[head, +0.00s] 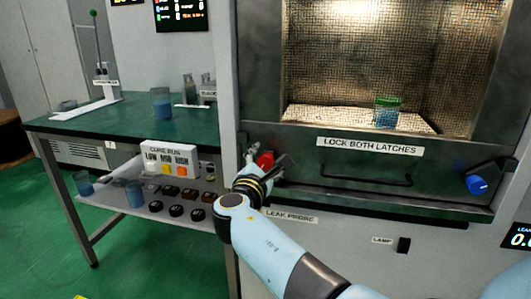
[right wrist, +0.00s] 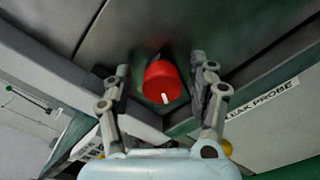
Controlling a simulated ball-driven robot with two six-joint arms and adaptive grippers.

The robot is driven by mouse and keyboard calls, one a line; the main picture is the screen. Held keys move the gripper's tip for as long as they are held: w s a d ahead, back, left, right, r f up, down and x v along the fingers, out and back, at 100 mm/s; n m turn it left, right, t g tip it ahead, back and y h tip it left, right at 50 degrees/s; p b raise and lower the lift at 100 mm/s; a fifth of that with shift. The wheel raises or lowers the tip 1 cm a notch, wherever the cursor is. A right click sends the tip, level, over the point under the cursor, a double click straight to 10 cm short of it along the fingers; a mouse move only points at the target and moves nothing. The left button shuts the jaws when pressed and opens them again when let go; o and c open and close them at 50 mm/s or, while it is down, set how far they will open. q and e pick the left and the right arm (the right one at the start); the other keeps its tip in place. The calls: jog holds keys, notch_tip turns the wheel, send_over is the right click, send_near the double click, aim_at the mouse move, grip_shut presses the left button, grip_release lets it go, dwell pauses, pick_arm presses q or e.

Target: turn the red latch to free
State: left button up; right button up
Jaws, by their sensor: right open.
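The red latch (head: 265,160) is a round red knob on the left side of the microwave generator's front, below the window. In the right wrist view the red latch (right wrist: 162,82) shows a short white mark near its lower edge. My right gripper (head: 268,164) is at the latch. In the right wrist view the right gripper (right wrist: 161,80) is open, with one finger on each side of the knob and gaps visible between. I cannot tell how deep the fingers reach around it. My left gripper is not in view.
A blue latch (head: 477,184) sits on the right side of the front. A dark handle bar (head: 366,178) runs between the latches. A green-lidded container (head: 387,112) stands inside the chamber. A green-topped table (head: 125,128) with beakers and a button panel (head: 169,160) stands left.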

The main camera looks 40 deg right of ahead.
aim_at(270, 116)
notch_tip(270, 116, up, 10)
jog(key=shift+f, duration=0.1)
dwell(0.6)
